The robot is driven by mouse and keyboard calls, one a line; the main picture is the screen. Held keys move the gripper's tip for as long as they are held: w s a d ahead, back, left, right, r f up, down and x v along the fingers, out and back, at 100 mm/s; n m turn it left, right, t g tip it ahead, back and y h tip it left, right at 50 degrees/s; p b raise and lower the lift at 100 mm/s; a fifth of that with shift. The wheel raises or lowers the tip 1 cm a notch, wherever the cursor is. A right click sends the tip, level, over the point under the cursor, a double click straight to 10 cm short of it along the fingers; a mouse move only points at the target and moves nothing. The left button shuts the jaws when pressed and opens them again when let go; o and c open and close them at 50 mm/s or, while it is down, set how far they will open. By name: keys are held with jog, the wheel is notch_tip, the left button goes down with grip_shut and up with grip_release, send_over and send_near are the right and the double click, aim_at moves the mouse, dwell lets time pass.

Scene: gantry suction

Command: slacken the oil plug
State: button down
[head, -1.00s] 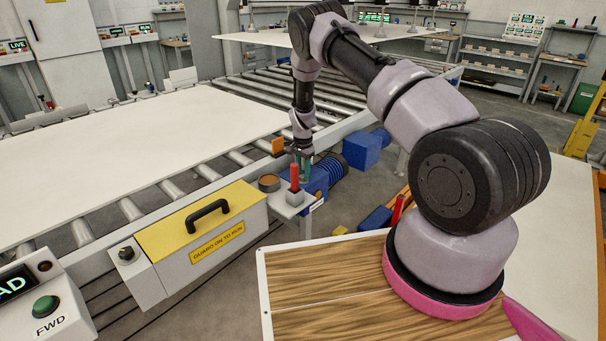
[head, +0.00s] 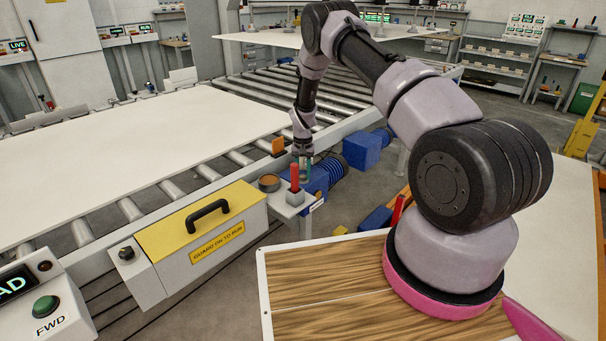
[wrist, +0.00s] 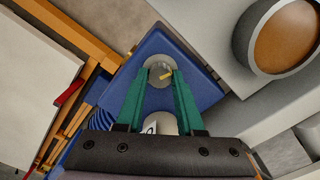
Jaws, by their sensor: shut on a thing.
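The oil plug (wrist: 160,72) is a round grey knob with a yellow mark, on top of a blue gearbox housing (wrist: 200,60). In the wrist view my gripper (wrist: 160,76) points down at it, with its green fingers shut on the plug from both sides. In the head view my gripper (head: 304,172) is low over the blue housing (head: 318,180) beside the conveyor. The plug itself is hidden there by the fingers and a red object in front.
The roller conveyor (head: 208,172) carries a large white sheet (head: 120,150). A yellow-topped guard box (head: 190,225) stands at the front.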

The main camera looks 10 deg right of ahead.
aim_at(303, 175)
dwell(0.3)
jog(key=c, duration=0.5)
grip_release()
notch_tip(303, 175, up, 11)
jog(key=shift+f, duration=0.1)
